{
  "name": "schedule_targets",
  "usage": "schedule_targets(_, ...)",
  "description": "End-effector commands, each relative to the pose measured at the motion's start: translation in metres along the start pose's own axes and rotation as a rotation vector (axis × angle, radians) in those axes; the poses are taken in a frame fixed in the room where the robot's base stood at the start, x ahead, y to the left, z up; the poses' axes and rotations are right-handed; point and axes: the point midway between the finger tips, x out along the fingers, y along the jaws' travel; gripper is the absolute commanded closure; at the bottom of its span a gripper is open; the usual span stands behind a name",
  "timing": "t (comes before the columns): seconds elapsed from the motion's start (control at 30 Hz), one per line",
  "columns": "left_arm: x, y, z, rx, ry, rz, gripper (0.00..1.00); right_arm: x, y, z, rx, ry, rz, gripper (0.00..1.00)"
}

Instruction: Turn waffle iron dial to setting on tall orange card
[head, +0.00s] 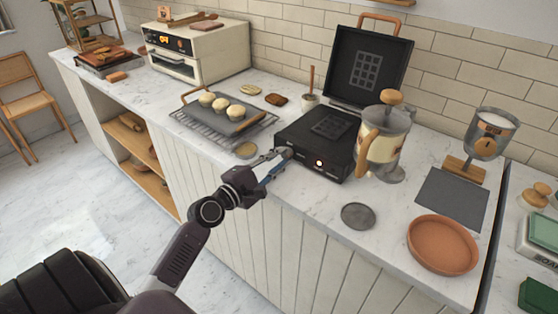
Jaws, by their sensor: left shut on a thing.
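The black waffle iron (312,150) stands on the marble counter with its gridded lid (367,68) raised. A small lit lamp (319,163) shows on its front face. My left gripper (279,159) reaches up from the lower left, with its fingertips at the left part of the iron's front. It is shut on what appears to be the dial, which the fingers largely hide. I cannot read the dial's setting. I cannot make out a tall orange card in this view. My right gripper is not in view.
Right of the iron stands a French press (388,140) with a wooden handle. A grey disc (358,216) and a terracotta dish (443,244) lie toward the front right. A rack (200,122) bearing a tray of pale buns is to the left, near a toaster oven (198,50).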

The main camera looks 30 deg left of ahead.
Motion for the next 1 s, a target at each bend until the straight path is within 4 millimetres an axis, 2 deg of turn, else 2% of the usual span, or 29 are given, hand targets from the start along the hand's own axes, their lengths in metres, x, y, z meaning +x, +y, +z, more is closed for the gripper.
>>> schedule_targets(0.47, 0.000, -0.002, 0.001, 0.454, 0.013, -0.001, 1.00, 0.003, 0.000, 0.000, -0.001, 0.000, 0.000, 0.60)
schedule_targets(1.0, 0.000, -0.002, 0.001, 0.964, 0.030, 0.001, 1.00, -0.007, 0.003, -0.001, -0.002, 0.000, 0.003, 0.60)
